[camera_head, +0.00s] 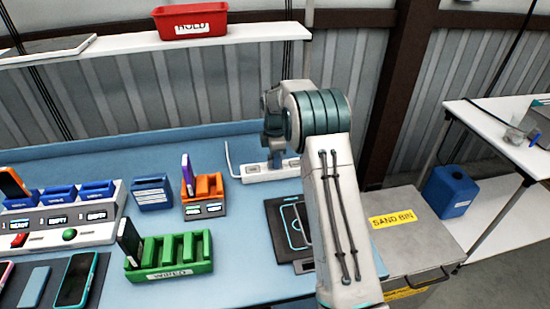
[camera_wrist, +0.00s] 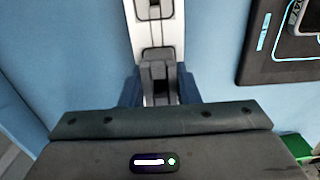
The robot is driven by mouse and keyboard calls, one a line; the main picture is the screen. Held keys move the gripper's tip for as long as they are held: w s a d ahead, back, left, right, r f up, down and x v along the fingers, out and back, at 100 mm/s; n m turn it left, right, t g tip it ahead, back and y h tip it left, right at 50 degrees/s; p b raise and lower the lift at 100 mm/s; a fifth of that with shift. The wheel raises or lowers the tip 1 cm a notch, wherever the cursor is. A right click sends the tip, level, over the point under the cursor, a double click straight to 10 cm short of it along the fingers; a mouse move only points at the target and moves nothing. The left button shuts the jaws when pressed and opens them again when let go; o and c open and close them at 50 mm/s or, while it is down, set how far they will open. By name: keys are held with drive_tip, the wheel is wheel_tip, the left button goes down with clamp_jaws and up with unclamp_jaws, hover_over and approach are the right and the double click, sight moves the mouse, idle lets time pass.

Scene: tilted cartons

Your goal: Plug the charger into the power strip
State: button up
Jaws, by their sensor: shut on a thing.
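The white power strip (camera_head: 255,175) lies on the blue table near its back edge, with a cable rising at its left end. In the wrist view the strip (camera_wrist: 155,32) runs up from the middle, with dark sockets along it. My gripper (camera_wrist: 158,92) has its blue fingers shut on a dark grey block, which looks like the charger (camera_wrist: 158,72). The charger overlaps the strip in this view; I cannot tell whether its prongs are in a socket. In the head view my gripper (camera_head: 276,160) is right over the strip, and my arm hides the charger.
A dark pad (camera_head: 285,228) lies in front of the strip, to the right. An orange dock (camera_head: 208,187), a blue bin (camera_head: 152,192) and a green rack (camera_head: 175,257) stand to the left. A shelf (camera_head: 120,45) with a red bin (camera_head: 190,20) is above.

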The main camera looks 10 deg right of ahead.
drive_tip(key=shift+f, duration=0.1)
drive_tip(key=o, duration=1.1)
drive_tip(key=shift+c, duration=0.2)
wheel_tip(320, 180, up, 14)
drive_tip(key=b, duration=0.1)
